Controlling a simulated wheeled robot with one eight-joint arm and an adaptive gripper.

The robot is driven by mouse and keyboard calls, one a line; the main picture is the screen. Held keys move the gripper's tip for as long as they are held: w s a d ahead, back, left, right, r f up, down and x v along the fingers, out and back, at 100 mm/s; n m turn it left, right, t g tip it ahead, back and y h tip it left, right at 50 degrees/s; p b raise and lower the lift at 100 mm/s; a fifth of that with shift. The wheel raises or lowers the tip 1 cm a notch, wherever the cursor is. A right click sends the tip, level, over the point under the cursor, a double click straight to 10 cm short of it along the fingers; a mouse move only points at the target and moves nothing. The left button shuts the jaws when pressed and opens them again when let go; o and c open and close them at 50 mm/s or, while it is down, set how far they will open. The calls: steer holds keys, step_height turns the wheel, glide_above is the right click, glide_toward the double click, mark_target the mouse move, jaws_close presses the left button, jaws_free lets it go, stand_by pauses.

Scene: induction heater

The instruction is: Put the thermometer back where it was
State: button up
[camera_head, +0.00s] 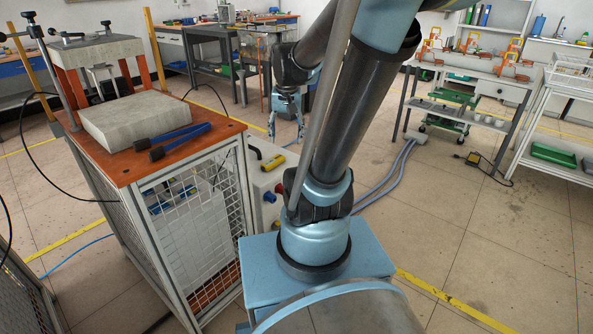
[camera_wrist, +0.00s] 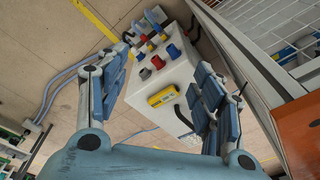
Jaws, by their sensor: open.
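A yellow handheld device, which looks like the thermometer, lies on top of the grey-white control box (camera_head: 268,190). My gripper (camera_head: 286,132) is open and empty, fingers pointing down, above and beyond the box in the head view. In the wrist view my gripper (camera_wrist: 160,70) has its fingers wide apart on either side of the picture, with the device seen between them at a distance. Nothing is seen touching the device.
An orange-topped caged bench (camera_head: 225,130) stands left of the box, bearing a stone slab (camera_head: 135,118) and blue-handled tongs (camera_head: 180,140). Red and blue knobs (camera_wrist: 158,62) and a black handle (camera_wrist: 184,118) stick out of the box. Floor to the right is open, with blue hoses (camera_head: 395,180).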

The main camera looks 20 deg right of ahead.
steer(key=s+f+n, duration=0.3)
steer(key=s+f, duration=0.3)
steer(key=s, duration=0.6)
steer(key=shift+s+d+t, duration=0.25)
steer(key=shift+s+t, duration=0.05)
steer(key=shift+s, duration=0.1)
stand_by(0.6)
